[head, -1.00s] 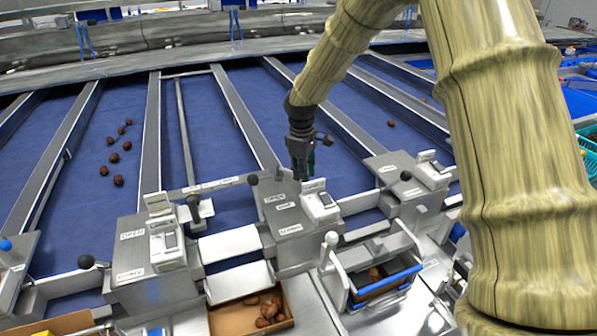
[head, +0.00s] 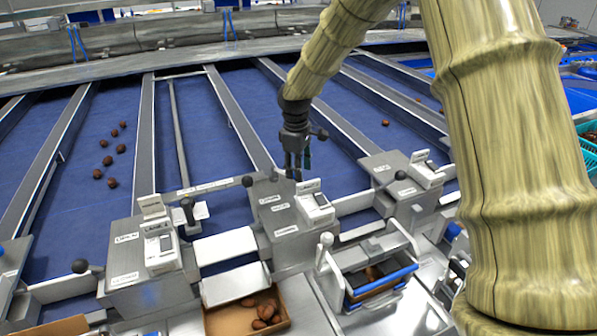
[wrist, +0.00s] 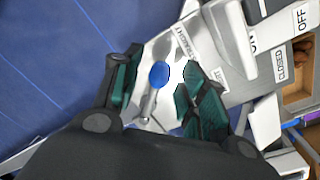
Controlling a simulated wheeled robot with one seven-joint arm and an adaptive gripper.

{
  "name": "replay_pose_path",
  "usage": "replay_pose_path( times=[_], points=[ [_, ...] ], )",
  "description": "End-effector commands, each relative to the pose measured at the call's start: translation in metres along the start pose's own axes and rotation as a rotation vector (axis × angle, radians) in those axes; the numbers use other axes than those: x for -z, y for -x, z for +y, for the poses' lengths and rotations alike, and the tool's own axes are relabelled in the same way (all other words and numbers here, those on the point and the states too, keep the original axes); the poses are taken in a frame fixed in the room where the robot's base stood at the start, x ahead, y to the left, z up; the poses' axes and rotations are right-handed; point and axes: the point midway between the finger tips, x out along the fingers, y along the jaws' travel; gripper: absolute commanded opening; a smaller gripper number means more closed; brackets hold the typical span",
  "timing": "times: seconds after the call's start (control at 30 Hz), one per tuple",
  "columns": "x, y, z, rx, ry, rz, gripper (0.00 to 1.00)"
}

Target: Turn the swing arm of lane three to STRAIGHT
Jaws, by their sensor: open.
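My gripper (head: 296,175) is above the back edge of the middle grey control box (head: 283,217) in the head view. In the wrist view my gripper (wrist: 160,98) is open, its green-padded fingers on either side of a blue knob (wrist: 159,74) on a short metal lever (wrist: 149,105). The fingers appear apart from the knob; their height relative to it is hard to tell. The lever lies over a pale plate with a label (wrist: 187,42) that I cannot read surely. The knob is hidden in the head view.
Neighbouring control boxes stand at left (head: 150,262) and right (head: 400,190). A black knob (head: 247,181) is just left of my gripper. A blue-handled drawer (head: 385,279) and a cardboard box (head: 236,322) with dates are in front. Blue lanes stretch behind.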

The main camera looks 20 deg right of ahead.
Motion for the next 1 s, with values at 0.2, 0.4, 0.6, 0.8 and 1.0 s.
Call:
replay_pose_path(
  times=[0.2,0.4,0.6,0.8,1.0],
  points=[
    [0.001,0.042,0.001,-0.003,0.001,0.003,0.42],
    [0.001,0.075,0.001,-0.003,0.000,0.003,0.42],
    [0.001,0.096,0.001,-0.002,0.000,0.002,0.42],
    [0.000,0.102,0.001,-0.001,0.000,0.001,0.42],
    [0.000,0.102,0.001,-0.001,0.001,0.001,0.42]
  ],
)
